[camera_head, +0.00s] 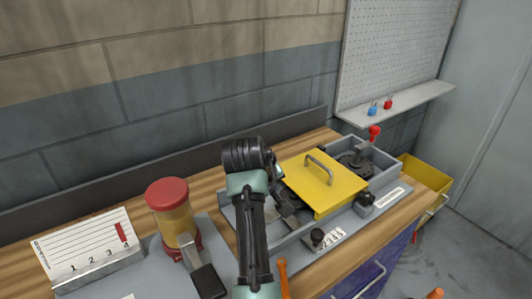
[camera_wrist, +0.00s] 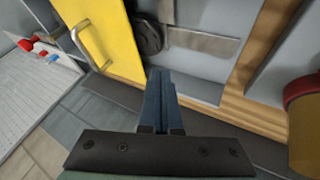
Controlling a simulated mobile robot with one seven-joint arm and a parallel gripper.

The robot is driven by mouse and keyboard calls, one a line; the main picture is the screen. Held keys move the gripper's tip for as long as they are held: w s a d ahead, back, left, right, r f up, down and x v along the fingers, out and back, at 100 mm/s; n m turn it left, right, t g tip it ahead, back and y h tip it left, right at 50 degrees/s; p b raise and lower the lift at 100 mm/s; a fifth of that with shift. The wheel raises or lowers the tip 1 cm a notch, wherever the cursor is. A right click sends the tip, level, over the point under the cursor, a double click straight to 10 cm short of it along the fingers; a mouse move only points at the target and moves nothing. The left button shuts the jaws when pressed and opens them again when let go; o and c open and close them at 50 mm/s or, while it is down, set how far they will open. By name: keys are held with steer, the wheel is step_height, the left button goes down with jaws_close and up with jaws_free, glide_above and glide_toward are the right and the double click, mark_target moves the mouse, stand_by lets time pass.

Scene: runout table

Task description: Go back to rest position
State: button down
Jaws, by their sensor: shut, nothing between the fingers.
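My gripper (camera_wrist: 160,102) shows in the wrist view with its two dark blue fingers together, shut and empty. In the head view my arm reaches over the table, and my gripper (camera_head: 285,203) is by the left edge of the yellow cover (camera_head: 322,187), above the grey tray. The fingertips are small and partly dark there, so I cannot tell their exact height or whether they touch anything. The yellow cover with its metal handle also shows at upper left in the wrist view (camera_wrist: 112,22).
A red-capped amber jar (camera_head: 172,213) and a numbered card (camera_head: 85,245) stand at left. The grey tray (camera_head: 385,178) holds the cover. A yellow bin (camera_head: 425,178) is at right. A wall shelf (camera_head: 400,105) carries blue and red padlocks. An orange handle (camera_head: 283,279) is near the front edge.

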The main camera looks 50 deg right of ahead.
steer(key=shift+v, duration=1.95)
steer(key=shift+w, duration=0.1)
steer(key=w+a+r+t+h, duration=0.1)
steer(key=w+a+r+t, duration=0.6)
steer(key=r, duration=0.5)
steer(key=w+a+r+n+t+p, duration=0.15)
steer(key=a+r+t, duration=0.55)
steer(key=a+r, duration=0.7)
steer(key=s+a+r+n+t+y, duration=0.2)
steer(key=s+a+r+t+y, duration=0.5)
steer(key=s+a+r, duration=0.9)
step_height(320, 180, up, 3)
steer(key=t, duration=0.3)
steer(key=shift+a+y, duration=0.4)
